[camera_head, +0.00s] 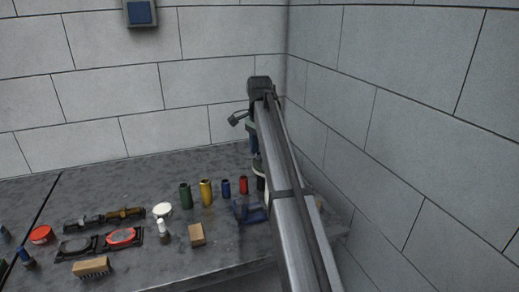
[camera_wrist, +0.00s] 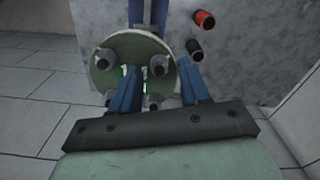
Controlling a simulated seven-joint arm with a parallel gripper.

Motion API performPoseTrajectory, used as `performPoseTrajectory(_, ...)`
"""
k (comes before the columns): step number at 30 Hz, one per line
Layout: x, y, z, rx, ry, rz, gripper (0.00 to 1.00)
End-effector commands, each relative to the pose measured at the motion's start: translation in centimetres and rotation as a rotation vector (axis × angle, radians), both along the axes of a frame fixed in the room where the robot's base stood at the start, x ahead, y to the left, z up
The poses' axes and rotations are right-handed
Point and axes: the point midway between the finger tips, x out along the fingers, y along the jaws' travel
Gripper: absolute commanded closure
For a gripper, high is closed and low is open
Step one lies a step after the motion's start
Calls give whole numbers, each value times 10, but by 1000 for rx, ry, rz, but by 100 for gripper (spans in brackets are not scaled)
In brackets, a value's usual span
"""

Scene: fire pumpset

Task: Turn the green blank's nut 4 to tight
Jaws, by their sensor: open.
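The green blank (camera_wrist: 132,52) is a round green disc in the wrist view, with several dark nuts around its rim. No numbers are readable, so I cannot tell which is nut 4. My gripper (camera_wrist: 158,68) is open, with its blue fingers spread over the disc's right side. The right nut appears between the fingertips; I cannot tell whether they touch it. In the head view my arm hides the blank.
On the bench (camera_head: 110,188) stand green (camera_head: 185,195), yellow (camera_head: 206,192), blue (camera_head: 226,188) and red (camera_head: 243,185) cylinders. A blue bracket (camera_head: 250,212) is close to my arm. The block wall (camera_head: 400,120) rises close on the right.

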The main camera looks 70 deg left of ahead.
Motion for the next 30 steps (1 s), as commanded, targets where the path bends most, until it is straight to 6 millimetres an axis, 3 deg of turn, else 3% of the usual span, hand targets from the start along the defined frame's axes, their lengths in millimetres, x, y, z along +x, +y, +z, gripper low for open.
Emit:
performPoseTrajectory(8,0,1,10,1,0,0,54)
performPoseTrajectory(24,0,2,107,2,0,0,54)
performPoseTrajectory(30,0,1,129,0,0,0,54)
